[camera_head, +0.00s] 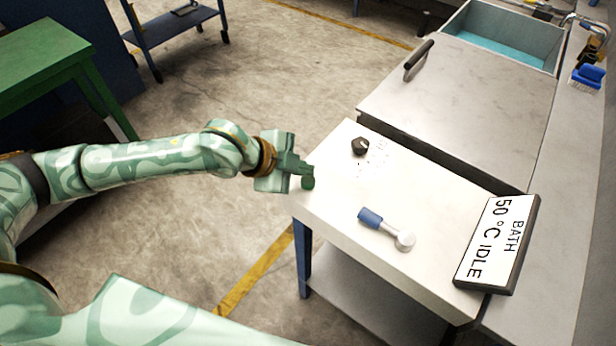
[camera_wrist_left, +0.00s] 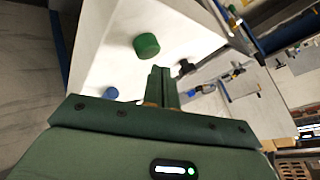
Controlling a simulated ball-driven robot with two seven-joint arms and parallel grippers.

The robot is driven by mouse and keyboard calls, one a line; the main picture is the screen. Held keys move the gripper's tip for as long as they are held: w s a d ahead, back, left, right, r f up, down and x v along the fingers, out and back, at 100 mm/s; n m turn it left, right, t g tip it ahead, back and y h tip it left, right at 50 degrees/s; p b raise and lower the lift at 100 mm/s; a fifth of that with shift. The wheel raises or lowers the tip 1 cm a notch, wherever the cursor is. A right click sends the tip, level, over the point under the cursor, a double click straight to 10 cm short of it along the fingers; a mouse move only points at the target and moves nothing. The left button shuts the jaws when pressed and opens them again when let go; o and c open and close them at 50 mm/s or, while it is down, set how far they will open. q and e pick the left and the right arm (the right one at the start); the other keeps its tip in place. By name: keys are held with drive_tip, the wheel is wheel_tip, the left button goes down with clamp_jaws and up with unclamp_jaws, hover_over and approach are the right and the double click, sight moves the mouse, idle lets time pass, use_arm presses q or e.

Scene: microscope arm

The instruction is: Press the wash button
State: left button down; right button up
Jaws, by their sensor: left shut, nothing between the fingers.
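A green round button (camera_head: 308,183) sits at the left edge of the white-topped bench in the head view. In the left wrist view the green button (camera_wrist_left: 146,45) stands out from a white surface, just above and left of my fingertips. My left gripper (camera_head: 303,168) is shut and empty, its tips close beside the button; I cannot tell whether they touch it. Its closed fingers also show in the left wrist view (camera_wrist_left: 162,80). A tilted sign (camera_head: 497,243) reads "BATH 50°C IDLE". My right gripper is not in view.
Open floor lies to the left.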

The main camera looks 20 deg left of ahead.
sight(303, 181)
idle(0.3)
use_arm(q)
drive_tip(key=shift+f+p, duration=0.3)
drive_tip(key=shift+f, duration=0.05)
drive_tip(key=shift+f, duration=0.6)
idle(0.5)
drive_tip(key=shift+r, duration=0.1)
drive_tip(key=shift+r+p, duration=0.9)
drive_tip(key=shift+p, duration=0.3)
wheel_tip(303, 181, up, 5)
drive_tip(key=p, duration=0.6)
drive_tip(key=shift+r, duration=0.1)
